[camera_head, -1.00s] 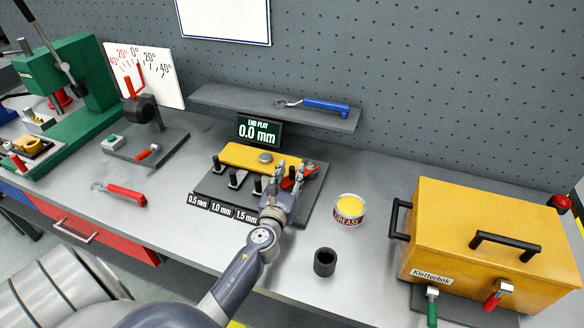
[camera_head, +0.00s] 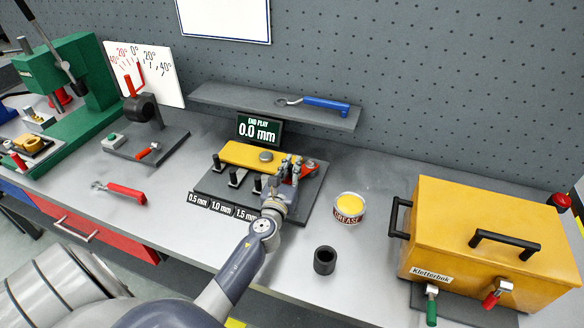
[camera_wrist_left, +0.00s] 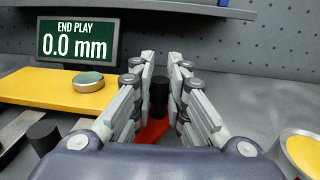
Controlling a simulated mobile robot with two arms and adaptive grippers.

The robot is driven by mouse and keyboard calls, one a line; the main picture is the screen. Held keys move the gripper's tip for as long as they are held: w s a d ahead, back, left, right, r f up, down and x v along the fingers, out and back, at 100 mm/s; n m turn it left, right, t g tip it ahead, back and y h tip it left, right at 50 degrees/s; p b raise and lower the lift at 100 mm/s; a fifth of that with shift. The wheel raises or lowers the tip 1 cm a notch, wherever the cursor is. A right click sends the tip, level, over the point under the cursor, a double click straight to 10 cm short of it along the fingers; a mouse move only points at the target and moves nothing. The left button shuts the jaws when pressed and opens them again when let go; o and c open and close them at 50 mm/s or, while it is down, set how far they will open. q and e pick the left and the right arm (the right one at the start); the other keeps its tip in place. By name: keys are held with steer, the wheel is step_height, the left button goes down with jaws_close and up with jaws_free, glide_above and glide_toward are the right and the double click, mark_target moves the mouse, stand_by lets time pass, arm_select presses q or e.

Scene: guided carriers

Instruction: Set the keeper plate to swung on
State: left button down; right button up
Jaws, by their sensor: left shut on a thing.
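The red keeper plate (camera_head: 308,168) lies at the right end of the yellow bar (camera_head: 240,155) on the dark fixture base. Its red surface (camera_wrist_left: 152,132) and upright black knob (camera_wrist_left: 159,93) show in the left wrist view. My left gripper (camera_head: 292,163) is over the plate, its fingers (camera_wrist_left: 160,84) on either side of the knob and shut on it. The fingers hide much of the plate in the head view. The display (camera_head: 259,130) behind reads END PLAY 0.0 mm. My right gripper is not in view.
Several black-knobbed levers (camera_head: 235,178) stand left of my gripper, by the 0.5, 1.0 and 1.5 mm labels. A grease tin (camera_head: 348,210) and a black cup (camera_head: 325,261) stand to the right. A shelf (camera_head: 225,98) with a blue-handled wrench (camera_head: 325,105) runs behind.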

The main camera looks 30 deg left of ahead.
arm_select(q)
steer(key=shift+w+a+m+h, duration=0.15)
steer(key=shift+a+m+h, duration=0.4)
steer(key=shift+h, duration=0.35)
steer(key=shift+d, duration=0.1)
steer(key=c, duration=1.6)
jaws_free()
steer(key=shift+o, duration=0.2)
steer(key=v, duration=1)
steer(key=shift+s, duration=0.3)
steer(key=shift+s+d+f, duration=0.1)
steer(key=shift+s+f, duration=0.05)
steer(key=shift+s, duration=0.6)
